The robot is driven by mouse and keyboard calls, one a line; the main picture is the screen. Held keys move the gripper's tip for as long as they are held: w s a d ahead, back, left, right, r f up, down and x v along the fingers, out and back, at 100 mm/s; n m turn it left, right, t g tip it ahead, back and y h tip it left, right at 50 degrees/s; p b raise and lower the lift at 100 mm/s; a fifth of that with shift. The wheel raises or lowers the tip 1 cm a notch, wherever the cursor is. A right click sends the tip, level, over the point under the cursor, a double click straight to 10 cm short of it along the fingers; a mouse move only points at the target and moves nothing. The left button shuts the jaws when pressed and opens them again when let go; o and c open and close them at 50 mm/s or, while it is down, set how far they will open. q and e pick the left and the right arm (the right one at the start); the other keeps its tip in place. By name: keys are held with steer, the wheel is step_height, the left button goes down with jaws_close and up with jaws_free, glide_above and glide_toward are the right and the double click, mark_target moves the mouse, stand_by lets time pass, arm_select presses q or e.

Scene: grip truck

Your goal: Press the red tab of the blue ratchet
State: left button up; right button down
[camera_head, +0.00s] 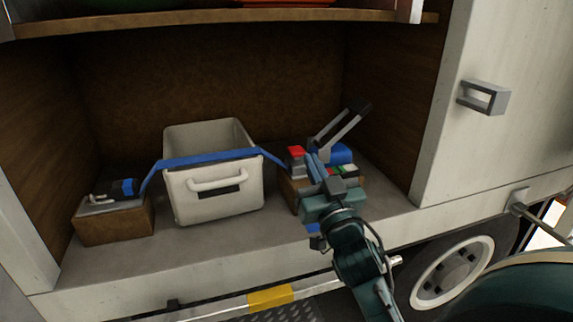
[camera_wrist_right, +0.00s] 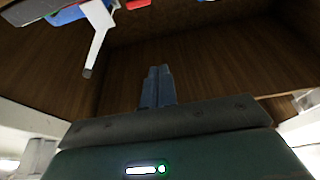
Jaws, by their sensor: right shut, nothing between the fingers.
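The blue ratchet (camera_head: 341,154) sits on a wooden block at the right of the shelf, its grey lever (camera_head: 338,126) raised up and to the right. A red piece (camera_head: 296,151), apparently the red tab, shows at its left end. My right gripper (camera_head: 314,160) is just in front of the ratchet and hides part of it; contact cannot be told. Its fingers show closed together and empty in the right wrist view (camera_wrist_right: 157,84). There the ratchet's blue part (camera_wrist_right: 72,13), pale lever (camera_wrist_right: 98,35) and a red piece (camera_wrist_right: 137,4) are at the upper edge. My left gripper is out of view.
A blue strap (camera_head: 210,159) runs across a white crate (camera_head: 215,204) left of the ratchet. Another blue fitting (camera_head: 125,188) sits on a wooden block (camera_head: 115,223) at the left. Compartment walls, an upper shelf (camera_head: 220,17) and a cabinet door (camera_head: 510,60) bound the space.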

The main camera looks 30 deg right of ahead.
steer(key=shift+w+f+b, duration=0.2)
steer(key=shift+f, duration=0.3)
steer(key=shift+w+f+b, duration=0.15)
steer(key=shift+f+b, duration=0.05)
steer(key=shift+f, duration=0.25)
